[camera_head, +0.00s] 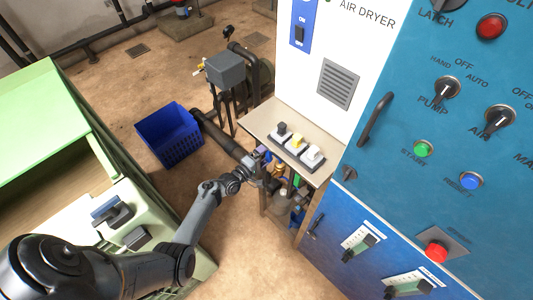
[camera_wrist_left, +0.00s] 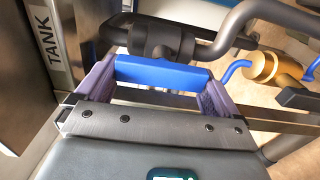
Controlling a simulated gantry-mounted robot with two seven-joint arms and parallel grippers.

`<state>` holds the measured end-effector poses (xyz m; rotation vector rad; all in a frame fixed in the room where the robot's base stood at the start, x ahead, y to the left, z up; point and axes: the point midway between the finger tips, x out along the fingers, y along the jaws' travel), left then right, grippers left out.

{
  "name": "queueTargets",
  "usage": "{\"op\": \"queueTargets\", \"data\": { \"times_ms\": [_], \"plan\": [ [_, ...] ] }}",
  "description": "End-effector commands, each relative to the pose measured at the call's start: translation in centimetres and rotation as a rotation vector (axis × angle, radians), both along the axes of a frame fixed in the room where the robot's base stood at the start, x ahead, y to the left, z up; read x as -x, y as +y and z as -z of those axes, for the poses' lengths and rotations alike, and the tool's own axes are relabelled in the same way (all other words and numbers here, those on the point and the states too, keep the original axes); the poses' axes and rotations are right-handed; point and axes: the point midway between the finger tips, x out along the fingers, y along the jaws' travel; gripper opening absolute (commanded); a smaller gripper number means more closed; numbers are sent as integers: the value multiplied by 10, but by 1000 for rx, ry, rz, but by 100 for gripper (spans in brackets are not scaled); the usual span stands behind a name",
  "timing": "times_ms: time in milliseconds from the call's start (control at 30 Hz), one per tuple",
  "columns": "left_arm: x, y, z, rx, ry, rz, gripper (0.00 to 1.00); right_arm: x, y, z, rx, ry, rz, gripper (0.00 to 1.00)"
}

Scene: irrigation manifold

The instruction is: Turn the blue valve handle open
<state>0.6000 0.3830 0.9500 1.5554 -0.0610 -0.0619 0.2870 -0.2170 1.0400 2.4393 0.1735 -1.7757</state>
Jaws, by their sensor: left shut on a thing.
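The blue valve handle (camera_wrist_left: 160,73) shows in the left wrist view as a short bar on a dark grey valve body (camera_wrist_left: 162,42). My left gripper (camera_wrist_left: 160,78) spans the bar lengthwise, with a purple finger at each end, and is shut on it. In the head view my left gripper (camera_head: 258,164) reaches in from the left to the pipework below the small shelf. The handle is too small and covered there to make out clearly. My right gripper is in neither view.
A grey pipe (camera_wrist_left: 225,35) and a brass fitting (camera_wrist_left: 262,66) with blue tube lie right of the handle. A metal panel marked TANK (camera_wrist_left: 48,40) stands close on the left. A blue crate (camera_head: 171,144) stands on the floor.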

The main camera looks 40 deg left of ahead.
Motion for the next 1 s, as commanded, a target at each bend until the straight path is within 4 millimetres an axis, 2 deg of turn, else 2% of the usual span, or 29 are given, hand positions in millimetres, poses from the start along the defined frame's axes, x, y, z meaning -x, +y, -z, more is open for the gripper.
{"op": "queueTargets", "data": {
  "times_ms": [133, 167, 433, 567, 1000],
  "plan": [
    [0, 0, 1, 3, 2, -1, 65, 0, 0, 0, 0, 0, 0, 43],
    [0, 0, 1, 3, 2, -1, 100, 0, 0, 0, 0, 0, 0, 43],
    [1, 0, 1, 1, 1, -1, 100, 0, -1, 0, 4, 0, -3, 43],
    [10, 0, 1, 2, 2, -1, 100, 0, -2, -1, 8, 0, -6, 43],
    [80, 6, 1, 1, 2, -2, 100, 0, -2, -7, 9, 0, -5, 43]
  ]
}}
